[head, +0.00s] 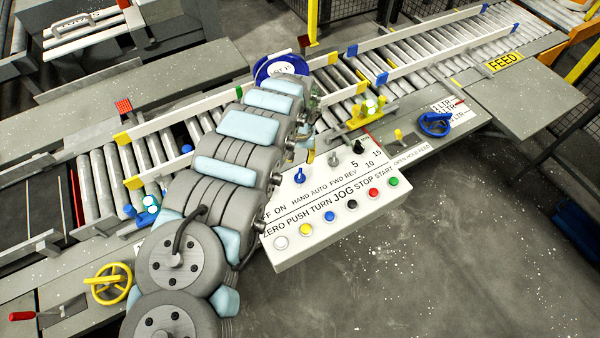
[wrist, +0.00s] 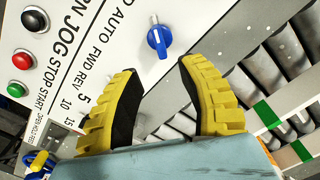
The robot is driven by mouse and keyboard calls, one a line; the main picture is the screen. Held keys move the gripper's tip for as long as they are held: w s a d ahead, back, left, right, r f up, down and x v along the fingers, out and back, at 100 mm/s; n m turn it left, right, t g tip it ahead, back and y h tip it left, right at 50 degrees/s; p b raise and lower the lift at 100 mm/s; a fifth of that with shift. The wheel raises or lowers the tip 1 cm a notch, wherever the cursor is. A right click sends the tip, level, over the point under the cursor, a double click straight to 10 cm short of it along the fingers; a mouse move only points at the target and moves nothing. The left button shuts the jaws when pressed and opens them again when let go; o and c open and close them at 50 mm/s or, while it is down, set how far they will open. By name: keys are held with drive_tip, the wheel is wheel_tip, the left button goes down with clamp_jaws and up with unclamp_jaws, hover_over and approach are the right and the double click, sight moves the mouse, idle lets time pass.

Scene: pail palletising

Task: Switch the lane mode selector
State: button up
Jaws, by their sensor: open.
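The control panel (head: 330,215) is a pale slanted box with rows of knobs and buttons. A blue selector knob (head: 300,175) stands by the HAND AUTO label; whether it is the lane mode selector is not labelled. It also shows in the wrist view (wrist: 159,38), with a white stripe on it. My gripper (wrist: 160,70) is open, its two yellow-and-black fingers apart and empty, with the knob just beyond the gap between them. In the head view my arm hides most of the gripper. A grey knob (head: 333,158) and a black knob (head: 357,146) stand farther right.
Roller conveyors (head: 440,55) run behind the panel. A blue handwheel (head: 435,124) is to the right and a yellow one (head: 108,284) to the left. Floor in front is clear.

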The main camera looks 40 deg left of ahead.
sight(300, 172)
drive_tip(key=shift+f+b, duration=0.8)
drive_tip(key=shift+f, duration=3.9)
clamp_jaws()
